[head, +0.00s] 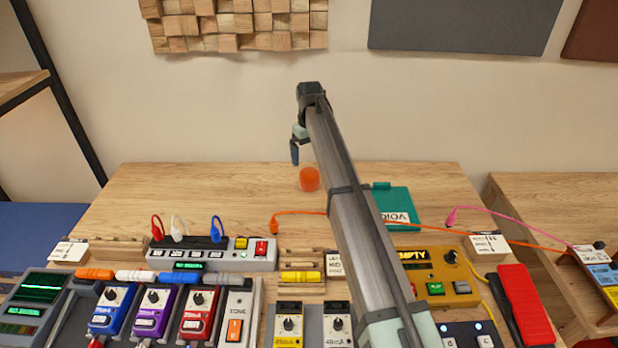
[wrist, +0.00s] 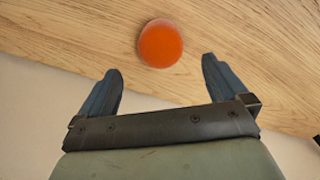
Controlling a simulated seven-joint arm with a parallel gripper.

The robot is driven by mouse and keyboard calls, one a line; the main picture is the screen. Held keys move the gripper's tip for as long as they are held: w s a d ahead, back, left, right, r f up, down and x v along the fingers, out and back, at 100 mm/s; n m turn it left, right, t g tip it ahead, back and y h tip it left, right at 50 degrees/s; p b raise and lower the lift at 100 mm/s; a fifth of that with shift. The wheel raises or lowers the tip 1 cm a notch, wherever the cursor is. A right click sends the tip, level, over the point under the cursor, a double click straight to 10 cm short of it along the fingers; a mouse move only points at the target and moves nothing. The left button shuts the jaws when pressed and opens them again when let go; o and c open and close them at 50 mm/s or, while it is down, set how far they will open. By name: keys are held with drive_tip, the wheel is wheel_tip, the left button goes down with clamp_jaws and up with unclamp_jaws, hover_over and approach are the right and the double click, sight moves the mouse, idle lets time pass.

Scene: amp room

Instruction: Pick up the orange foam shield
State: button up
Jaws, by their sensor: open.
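The orange foam shield (head: 309,179) is a small round orange piece on the bare wooden table, toward the back and near the middle in the head view. In the wrist view the orange foam shield (wrist: 161,43) shows as a round disc on the wood, beyond the fingertips and between their lines. My gripper (wrist: 158,72) is open and empty, with its two dark fingers spread apart. In the head view my gripper (head: 295,153) hangs above the table, just left of the shield and apart from it. Nothing hides the shield in the wrist view.
A teal folder (head: 393,204) lies right of the shield, partly behind my arm. A power strip (head: 213,253) with colored plugs, several pedals (head: 155,312) and a yellow box (head: 434,275) fill the front. An orange cable (head: 300,212) crosses the middle. The table's back left is clear.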

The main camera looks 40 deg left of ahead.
sight(309, 171)
drive_tip(key=shift+s+f, duration=0.1)
drive_tip(key=shift+f, duration=3.7)
drive_tip(key=c, duration=1.1)
